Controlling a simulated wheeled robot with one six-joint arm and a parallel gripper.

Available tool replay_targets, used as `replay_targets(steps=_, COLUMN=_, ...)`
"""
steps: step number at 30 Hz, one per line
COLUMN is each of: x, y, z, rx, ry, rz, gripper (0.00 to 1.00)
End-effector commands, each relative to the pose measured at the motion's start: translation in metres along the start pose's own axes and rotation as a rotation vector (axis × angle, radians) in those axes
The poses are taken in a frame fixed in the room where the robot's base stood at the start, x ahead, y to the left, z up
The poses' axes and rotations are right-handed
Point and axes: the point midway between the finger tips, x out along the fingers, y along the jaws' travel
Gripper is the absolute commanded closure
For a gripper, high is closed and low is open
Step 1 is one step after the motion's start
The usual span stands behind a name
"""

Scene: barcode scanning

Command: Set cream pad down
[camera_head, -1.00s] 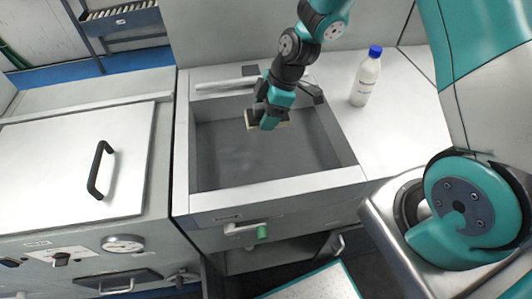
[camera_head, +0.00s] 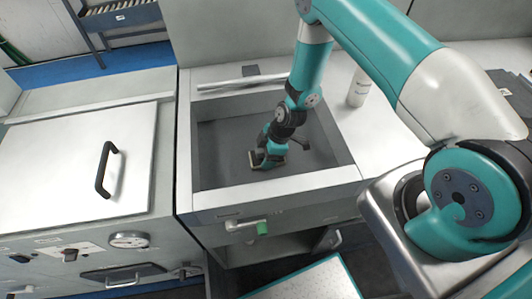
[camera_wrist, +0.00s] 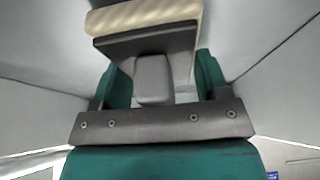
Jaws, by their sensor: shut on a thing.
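The cream pad (camera_wrist: 145,15) is a cream-coloured block with a dark grey backing and a grey grip. In the wrist view it fills the top middle, with my gripper (camera_wrist: 153,80) shut on its grip between two teal fingers. In the head view my gripper (camera_head: 268,150) is down inside the grey basin, and the pad (camera_head: 256,164) shows only as a thin light edge below it. The pad is at or close to the basin floor; I cannot tell if it touches.
The basin (camera_head: 275,190) has raised pale rims on all sides. A white bottle (camera_head: 359,88) stands on the counter to the right, partly behind my arm. A white lid with a black handle (camera_head: 104,169) lies to the left.

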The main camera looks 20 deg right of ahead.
Motion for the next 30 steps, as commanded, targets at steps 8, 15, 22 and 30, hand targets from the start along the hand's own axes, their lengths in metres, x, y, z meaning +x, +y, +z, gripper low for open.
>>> replay_targets(steps=8, x=0.002, y=0.0, z=0.001, rx=0.0, ry=0.0, rz=0.001, gripper=0.54)
replay_targets(steps=15, x=0.004, y=0.0, z=0.002, rx=0.0, ry=0.0, rz=0.001, gripper=0.09)
replay_targets(steps=22, x=0.004, y=0.0, z=0.002, rx=0.0, ry=0.0, rz=0.001, gripper=0.06)
replay_targets(steps=30, x=-0.015, y=0.002, z=0.0, rx=0.0, ry=0.001, rz=0.004, gripper=0.06)
